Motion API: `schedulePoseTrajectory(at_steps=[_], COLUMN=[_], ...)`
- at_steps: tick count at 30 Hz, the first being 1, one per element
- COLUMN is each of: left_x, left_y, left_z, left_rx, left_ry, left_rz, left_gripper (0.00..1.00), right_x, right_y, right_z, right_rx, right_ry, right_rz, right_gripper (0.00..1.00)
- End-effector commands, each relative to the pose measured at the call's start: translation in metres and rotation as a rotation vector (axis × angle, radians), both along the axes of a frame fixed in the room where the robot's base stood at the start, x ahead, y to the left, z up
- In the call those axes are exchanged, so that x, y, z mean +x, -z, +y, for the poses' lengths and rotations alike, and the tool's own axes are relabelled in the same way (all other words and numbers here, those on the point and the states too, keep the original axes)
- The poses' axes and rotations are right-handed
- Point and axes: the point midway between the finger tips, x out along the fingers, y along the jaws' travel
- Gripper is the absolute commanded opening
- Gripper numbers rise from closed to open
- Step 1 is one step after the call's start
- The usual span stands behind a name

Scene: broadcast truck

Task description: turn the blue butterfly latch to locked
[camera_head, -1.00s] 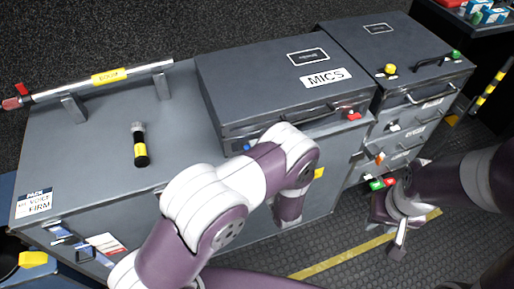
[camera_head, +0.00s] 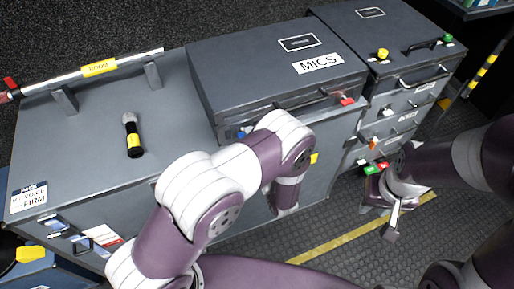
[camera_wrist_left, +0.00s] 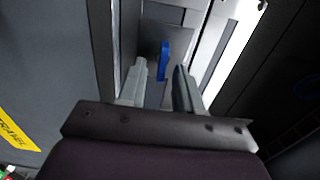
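The blue butterfly latch (camera_head: 243,132) is on the front of the grey MICS case (camera_head: 240,75), just left of my left forearm in the head view. In the left wrist view the blue latch (camera_wrist_left: 164,61) is a narrow upright tab on a metal plate. My left gripper (camera_wrist_left: 160,68) is open, with one finger on each side of the tab in the picture. I cannot tell whether the fingers touch it. In the head view, my left fingers cannot be made out. My right gripper (camera_head: 392,216) hangs over the floor at the right, away from the latch; its opening is unclear.
A red latch (camera_head: 347,101) is at the case's right front. A black and yellow microphone (camera_head: 132,136) and a railing (camera_head: 100,68) are on the worktop to the left. A drawer cabinet (camera_head: 408,98) with yellow and green knobs stands to the right.

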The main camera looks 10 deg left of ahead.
Motion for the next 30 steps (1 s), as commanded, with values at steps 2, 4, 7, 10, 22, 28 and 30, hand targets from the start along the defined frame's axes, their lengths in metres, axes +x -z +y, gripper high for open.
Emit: schedulePoseTrajectory(at_steps=[2,4,7,10,22,28,30], left_x=[-0.01,-0.023,-0.045,-0.067,-0.1,-0.1,-0.1], left_y=[0.0,0.001,0.001,0.001,0.0,0.0,0.0], left_z=[-0.008,-0.017,-0.033,-0.047,-0.068,-0.067,-0.067], left_rx=[0.0,0.001,0.0,0.001,0.001,0.001,0.001], left_ry=[0.005,0.007,0.009,0.008,0.0,0.0,0.0], left_rz=[0.0,0.001,0.0,0.001,0.001,0.001,0.001], left_gripper=[0.34,0.34,0.34,0.34,0.34,0.34,0.34], right_x=[0.0,0.0,0.0,0.0,0.0,0.0,0.0], right_y=[0.001,0.002,0.003,0.005,0.006,0.006,0.006], right_z=[0.0,0.0,0.0,0.0,0.0,0.0,0.0], right_rx=[0.0,0.0,0.0,0.0,0.0,0.0,0.0], right_ry=[0.0,0.0,0.0,0.0,0.0,0.0,0.0], right_rz=[0.0,0.0,0.0,0.0,0.0,0.0,0.0], right_gripper=[0.34,0.34,0.34,0.34,0.34,0.34,0.34])
